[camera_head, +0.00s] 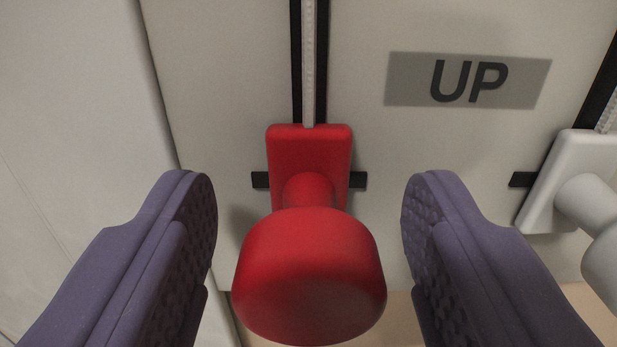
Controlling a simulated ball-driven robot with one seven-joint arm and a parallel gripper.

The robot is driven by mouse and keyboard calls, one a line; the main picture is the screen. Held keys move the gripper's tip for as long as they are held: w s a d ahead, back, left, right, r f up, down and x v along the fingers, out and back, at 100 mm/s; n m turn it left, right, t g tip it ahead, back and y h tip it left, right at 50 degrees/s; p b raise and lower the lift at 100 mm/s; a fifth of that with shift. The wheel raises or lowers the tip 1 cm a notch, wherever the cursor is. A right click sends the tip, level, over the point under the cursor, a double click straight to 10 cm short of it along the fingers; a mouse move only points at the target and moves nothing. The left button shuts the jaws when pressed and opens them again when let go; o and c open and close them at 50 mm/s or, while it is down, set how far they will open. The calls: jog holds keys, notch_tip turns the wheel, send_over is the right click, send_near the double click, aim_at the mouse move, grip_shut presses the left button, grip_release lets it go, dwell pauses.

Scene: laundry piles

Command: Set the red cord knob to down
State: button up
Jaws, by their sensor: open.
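The red cord knob (310,275) sticks out toward me from a red slider plate on a pale panel. A light cord (309,60) runs up from the plate in a black vertical slot. A short black crossbar shows behind the plate on both sides. My gripper (310,215) is open, with one purple finger on each side of the knob. Gaps show between the knob and both fingers, so it is not gripped. A grey label reading "UP" (468,80) is on the panel at upper right.
A white knob (600,230) on a white slider plate stands at the right edge, with its own black slot and cord. A panel seam runs down the left. A beige surface shows below the panel's lower edge.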

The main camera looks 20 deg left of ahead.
grip_shut()
notch_tip(320, 180, up, 54)
jog(key=p, duration=2.5)
jog(key=shift+w+d+p, duration=0.2)
jog(key=shift+p, duration=0.1)
jog(key=c, duration=0.8)
grip_release()
jog(key=shift+s+d+f, duration=0.1)
jog(key=shift+f, duration=0.1)
jog(key=shift+c, duration=0.2)
jog(key=o, duration=0.8)
jog(key=shift+f+b, duration=0.2)
jog(key=shift+b, duration=0.1)
jog(key=shift+o, duration=0.2)
jog(key=shift+f, duration=0.15)
jog(key=b, duration=1.7)
send_over(311, 233)
notch_tip(311, 233, down, 32)
